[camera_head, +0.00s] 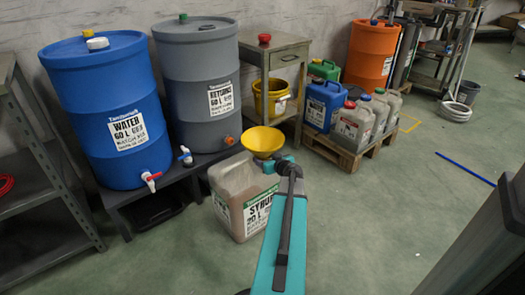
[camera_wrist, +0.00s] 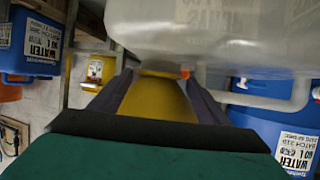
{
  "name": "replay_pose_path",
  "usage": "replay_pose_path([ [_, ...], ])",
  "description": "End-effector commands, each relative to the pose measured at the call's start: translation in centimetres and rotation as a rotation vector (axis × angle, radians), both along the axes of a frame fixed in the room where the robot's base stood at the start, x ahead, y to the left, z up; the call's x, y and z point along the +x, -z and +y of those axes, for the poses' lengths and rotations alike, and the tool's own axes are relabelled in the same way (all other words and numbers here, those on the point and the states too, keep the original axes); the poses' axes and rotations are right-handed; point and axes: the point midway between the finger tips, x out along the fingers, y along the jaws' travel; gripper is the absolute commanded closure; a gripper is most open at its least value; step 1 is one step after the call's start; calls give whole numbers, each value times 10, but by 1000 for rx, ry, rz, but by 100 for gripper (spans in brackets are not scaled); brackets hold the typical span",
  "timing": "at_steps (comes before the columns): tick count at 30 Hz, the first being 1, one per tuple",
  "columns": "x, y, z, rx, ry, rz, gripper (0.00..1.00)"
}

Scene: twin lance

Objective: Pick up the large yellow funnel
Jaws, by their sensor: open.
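The large yellow funnel (camera_head: 262,139) sits mouth up on top of the pale translucent syrup jug (camera_head: 238,200), which stands on the floor. In the wrist view the funnel (camera_wrist: 158,98) shows as yellow between the two dark fingers of my gripper (camera_wrist: 160,88). The fingers are apart, one on each side of it; I cannot tell if they touch it. The jug (camera_wrist: 215,30) fills the top of the wrist view. In the head view my teal arm reaches up to the funnel's right side, and the fingers are hard to make out.
Blue (camera_head: 108,110) and grey (camera_head: 198,80) drums stand on a low dark bench behind the jug. A yellow bucket (camera_head: 262,100) sits on a side table's shelf. Several jerrycans stand on a pallet (camera_head: 345,155) to the right. The floor right of my arm is mostly clear.

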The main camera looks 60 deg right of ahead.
Motion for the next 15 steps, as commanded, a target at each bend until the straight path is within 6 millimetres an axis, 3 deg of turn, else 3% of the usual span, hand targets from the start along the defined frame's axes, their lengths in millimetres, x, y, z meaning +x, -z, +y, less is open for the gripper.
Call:
replay_pose_path([
  [6,14,8,-10,0,1,0,30],
  [15,15,8,-11,0,1,0,30],
])
